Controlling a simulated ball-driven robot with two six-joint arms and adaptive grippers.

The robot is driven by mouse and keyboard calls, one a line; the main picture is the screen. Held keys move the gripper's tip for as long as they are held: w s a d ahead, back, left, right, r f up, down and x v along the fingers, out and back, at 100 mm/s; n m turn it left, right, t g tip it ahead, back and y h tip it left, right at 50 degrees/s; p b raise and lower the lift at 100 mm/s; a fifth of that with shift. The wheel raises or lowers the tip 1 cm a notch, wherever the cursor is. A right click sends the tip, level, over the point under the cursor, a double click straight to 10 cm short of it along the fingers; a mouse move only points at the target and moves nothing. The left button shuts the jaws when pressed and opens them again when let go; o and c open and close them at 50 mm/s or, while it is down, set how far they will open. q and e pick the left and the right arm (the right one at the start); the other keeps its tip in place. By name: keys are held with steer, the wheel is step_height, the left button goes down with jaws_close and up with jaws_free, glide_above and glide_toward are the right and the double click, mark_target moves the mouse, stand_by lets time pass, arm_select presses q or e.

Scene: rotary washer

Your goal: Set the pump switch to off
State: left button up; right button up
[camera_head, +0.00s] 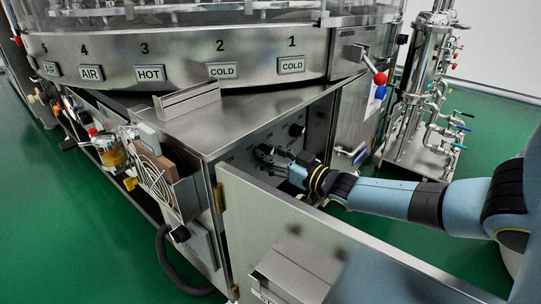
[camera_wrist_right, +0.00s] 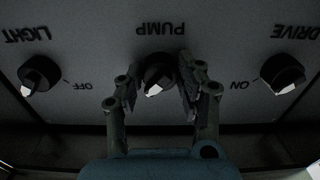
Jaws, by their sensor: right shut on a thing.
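The pump switch (camera_wrist_right: 158,72) is a black rotary knob with a white mark, in the middle of the right wrist view below the upside-down word PUMP. Its white mark points down and slightly left in that view. OFF is printed to its left and ON to its right. My right gripper (camera_wrist_right: 158,90) has one finger on each side of the knob and is shut on it. In the head view my right gripper (camera_head: 274,158) reaches into the open cabinet, and its fingers hide the pump switch. My left gripper is not in view.
The LIGHT knob (camera_wrist_right: 38,75) and DRIVE knob (camera_wrist_right: 282,73) flank the pump switch. The open cabinet door (camera_head: 300,225) stands below my right arm. The steel cabinet top (camera_head: 220,125) lies above the panel. A piping stand (camera_head: 425,110) is at the right.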

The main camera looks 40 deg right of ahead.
arm_select(q)
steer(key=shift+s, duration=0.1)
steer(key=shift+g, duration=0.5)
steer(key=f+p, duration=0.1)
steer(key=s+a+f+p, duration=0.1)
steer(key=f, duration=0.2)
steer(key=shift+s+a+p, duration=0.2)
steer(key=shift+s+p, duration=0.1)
steer(key=shift+p, duration=0.1)
arm_select(e)
steer(key=n, duration=1.7)
steer(key=shift+s, duration=0.1)
steer(key=shift+n, duration=0.4)
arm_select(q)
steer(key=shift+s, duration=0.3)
arm_select(e)
steer(key=shift+d, duration=0.1)
